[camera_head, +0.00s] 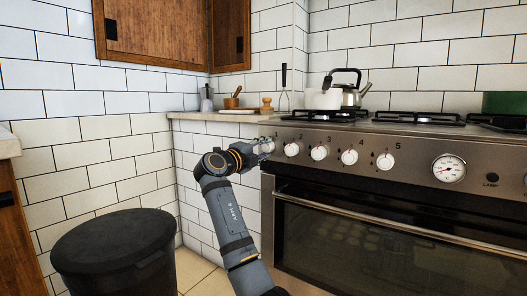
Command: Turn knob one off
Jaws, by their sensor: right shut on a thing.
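The stove's front panel (415,162) carries a row of round white knobs. Knob one (267,146) is at the far left end, largely hidden by my right gripper (262,149). My right gripper reaches in from below and is shut on knob one. The knob's pointer angle cannot be made out. Knob two (291,149), knob three (319,153) and knob four (349,157) stand free to the right. Knob five (385,161) is further right. My left gripper is not in view.
The oven door handle (390,228) runs below the panel. A black bin (115,252) stands on the floor at left. A white pot (323,98) and a kettle (350,95) sit on the stove top. Wooden cabinets (155,32) hang above.

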